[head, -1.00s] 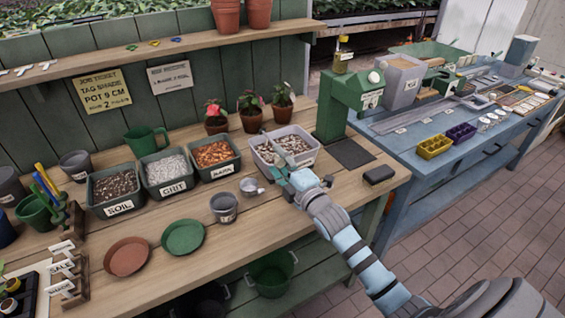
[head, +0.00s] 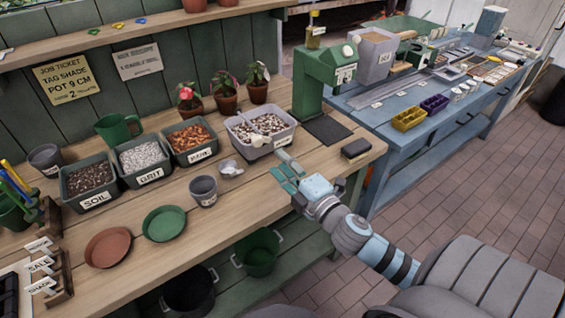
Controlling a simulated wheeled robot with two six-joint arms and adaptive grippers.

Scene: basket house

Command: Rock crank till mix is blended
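A grey tub (head: 257,149) of mottled light and dark mix stands on the wooden bench, with a pale scoop-like tool (head: 257,139) lying in the mix. My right gripper (head: 278,164) is open and empty, in front of the tub and apart from the tool. A green machine (head: 313,82) with a round pale knob on its head stands right of the tub. I cannot make out a clear crank on it. A smaller green device (head: 421,55) with dark parts sits on the blue bench. My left gripper is not in view.
Bins of soil (head: 90,181), grit (head: 143,157) and bark (head: 190,141) line the bench left of the tub. A small grey pot (head: 203,190), a metal cup (head: 230,168) and two saucers stand in front. A dark block (head: 355,149) lies near the right edge.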

